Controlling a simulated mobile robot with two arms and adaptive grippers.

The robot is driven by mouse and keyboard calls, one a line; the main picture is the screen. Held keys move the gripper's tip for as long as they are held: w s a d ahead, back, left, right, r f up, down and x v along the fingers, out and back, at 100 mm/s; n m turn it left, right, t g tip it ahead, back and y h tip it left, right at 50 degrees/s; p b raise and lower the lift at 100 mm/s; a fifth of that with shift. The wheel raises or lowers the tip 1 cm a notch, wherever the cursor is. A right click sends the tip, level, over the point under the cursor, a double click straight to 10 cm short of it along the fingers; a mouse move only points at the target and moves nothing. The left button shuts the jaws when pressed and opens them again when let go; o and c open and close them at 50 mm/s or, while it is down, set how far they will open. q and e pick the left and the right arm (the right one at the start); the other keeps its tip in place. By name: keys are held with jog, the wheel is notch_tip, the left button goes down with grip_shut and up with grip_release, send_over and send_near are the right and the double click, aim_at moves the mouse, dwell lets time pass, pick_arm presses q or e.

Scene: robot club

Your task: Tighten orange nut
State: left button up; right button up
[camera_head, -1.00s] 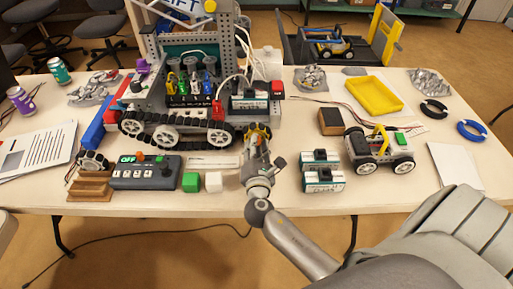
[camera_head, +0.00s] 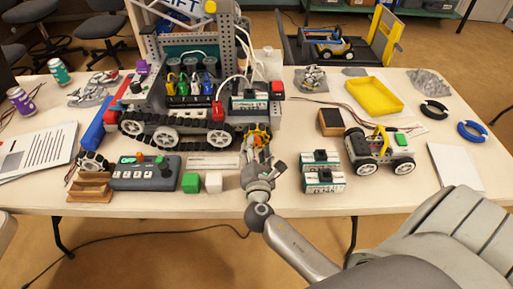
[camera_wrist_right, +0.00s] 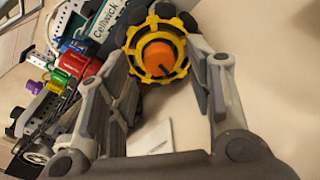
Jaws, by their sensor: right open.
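The orange nut (camera_wrist_right: 158,56) sits at the centre of a black-and-yellow toothed wheel (camera_wrist_right: 133,62) in the right wrist view. In the head view the wheel (camera_head: 260,132) is at the right end of the tracked robot, and the nut is too small to make out clearly. My right gripper (camera_head: 261,150) is just in front of the wheel. In the wrist view its open fingers (camera_wrist_right: 160,65) are on either side of the wheel and nut; whether they touch is unclear. My left gripper is not in view.
The tracked robot (camera_head: 165,132) stands left of my right gripper. White (camera_head: 213,182) and green cubes (camera_head: 190,182) and a control box (camera_head: 145,175) lie at the front left. Two battery-like boxes (camera_head: 323,181) and a small wheeled car (camera_head: 380,152) stand to the right. A yellow tray (camera_head: 375,113) lies behind.

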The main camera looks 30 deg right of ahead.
jog(key=v, duration=1.1)
jog(key=shift+s, duration=0.1)
